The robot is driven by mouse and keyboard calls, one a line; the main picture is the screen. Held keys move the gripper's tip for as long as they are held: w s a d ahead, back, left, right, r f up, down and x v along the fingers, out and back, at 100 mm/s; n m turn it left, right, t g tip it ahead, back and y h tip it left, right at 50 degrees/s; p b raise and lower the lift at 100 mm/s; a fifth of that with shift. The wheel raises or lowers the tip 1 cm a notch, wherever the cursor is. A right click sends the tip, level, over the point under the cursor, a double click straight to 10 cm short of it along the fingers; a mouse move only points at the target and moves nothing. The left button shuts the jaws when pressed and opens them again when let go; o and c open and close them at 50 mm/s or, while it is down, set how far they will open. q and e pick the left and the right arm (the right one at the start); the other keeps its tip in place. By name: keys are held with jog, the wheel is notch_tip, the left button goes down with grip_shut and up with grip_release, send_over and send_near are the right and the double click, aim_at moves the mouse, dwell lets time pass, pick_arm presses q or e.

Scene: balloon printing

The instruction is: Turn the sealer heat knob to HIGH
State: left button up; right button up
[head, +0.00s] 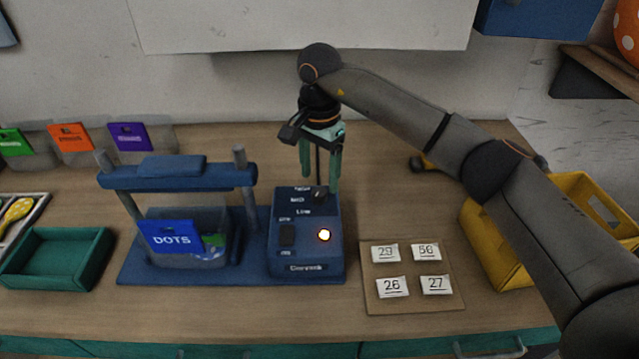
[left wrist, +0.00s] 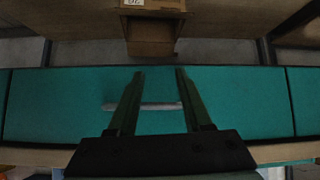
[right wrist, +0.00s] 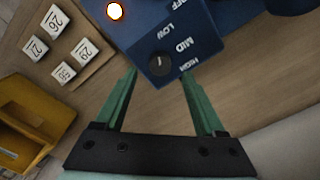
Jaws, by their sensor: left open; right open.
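The blue sealer (head: 306,240) stands on the table with its control box at the right and a lit orange-white lamp (head: 324,235). The dark round heat knob (head: 320,194) is at the box's back right; in the right wrist view the knob (right wrist: 160,65) sits beside the labels OFF, LOW, MID and HIGH. I cannot tell which label its small pale mark meets. My right gripper (head: 320,188) points down above the knob, its open green fingers (right wrist: 158,75) on either side of it in view, apparently not touching. My left gripper (left wrist: 159,74) is open and empty before a teal drawer front, outside the head view.
A board (head: 412,302) with several number cards lies right of the sealer. A yellow bin (head: 490,245) stands further right, under my right arm. A bag labelled DOTS (head: 170,236) is at the sealer's press bar (head: 180,177). A green tray (head: 55,258) is at left.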

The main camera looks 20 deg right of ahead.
aim_at(319, 191)
jog(key=shift+f, duration=1.95)
jog(key=shift+c, duration=0.4)
grip_shut()
